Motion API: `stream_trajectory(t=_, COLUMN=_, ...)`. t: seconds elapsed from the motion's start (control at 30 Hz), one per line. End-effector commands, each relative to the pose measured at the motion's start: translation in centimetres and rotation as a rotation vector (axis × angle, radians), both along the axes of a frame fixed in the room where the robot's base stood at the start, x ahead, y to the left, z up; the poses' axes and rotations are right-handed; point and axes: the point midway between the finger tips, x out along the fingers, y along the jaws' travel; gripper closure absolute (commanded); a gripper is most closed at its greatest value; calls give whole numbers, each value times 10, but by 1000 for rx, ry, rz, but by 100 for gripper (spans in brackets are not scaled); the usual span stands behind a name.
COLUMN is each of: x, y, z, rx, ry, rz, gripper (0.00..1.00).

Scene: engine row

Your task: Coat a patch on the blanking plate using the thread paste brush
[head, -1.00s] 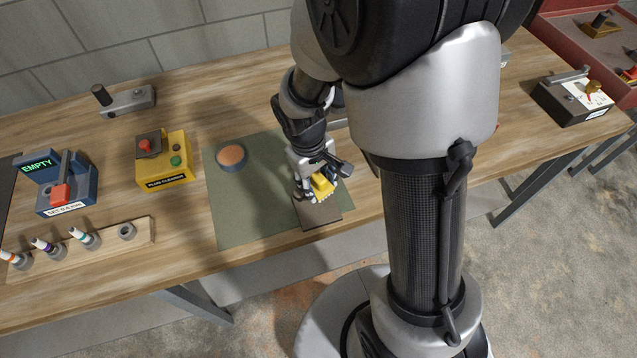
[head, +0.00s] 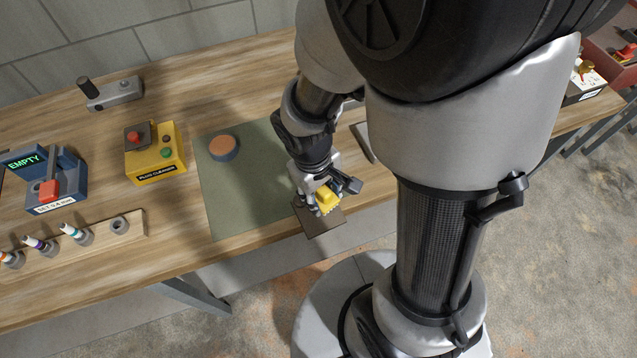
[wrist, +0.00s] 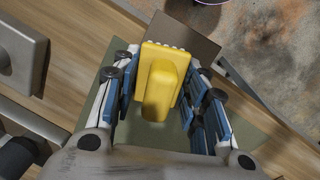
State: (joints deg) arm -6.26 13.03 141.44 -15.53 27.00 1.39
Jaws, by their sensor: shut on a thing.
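My gripper (head: 318,191) is shut on a yellow block-like brush (head: 327,200), taken to be the thread paste brush. In the wrist view the brush (wrist: 160,85) sits between the blue finger pads, with a row of pale bristle tips at its far end. The brown blanking plate (head: 322,226) lies under the brush at the front right of the green mat (head: 235,200). The plate (wrist: 195,40) sticks out past the mat and the bench's front edge. The brush is over the plate; I cannot tell whether it touches. No coating is visible on the bare part.
A round tin with an orange top (head: 223,147) stands on the mat's back left. A yellow plug cleaner box (head: 155,155), a blue gauge (head: 45,180) and a wooden rack (head: 105,235) with small bottles are to the left. A grey flat item (head: 362,142) lies right of my gripper.

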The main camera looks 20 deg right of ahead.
Motion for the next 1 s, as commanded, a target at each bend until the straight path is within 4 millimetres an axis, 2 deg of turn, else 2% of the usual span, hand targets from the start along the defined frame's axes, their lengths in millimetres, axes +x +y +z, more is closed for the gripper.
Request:
stream_trajectory(t=0.27, x=2, y=0, z=4, rx=1, ry=-5, rz=0, gripper=98)
stream_trajectory(t=0.6, x=30, y=-1, z=6, rx=1, ry=-6, rz=-1, gripper=98)
stream_trajectory(t=0.87, x=40, y=-2, z=6, rx=1, ry=-7, rz=-1, gripper=98)
stream_trajectory(t=1.0, x=52, y=-2, z=7, rx=1, ry=-7, rz=-1, gripper=98)
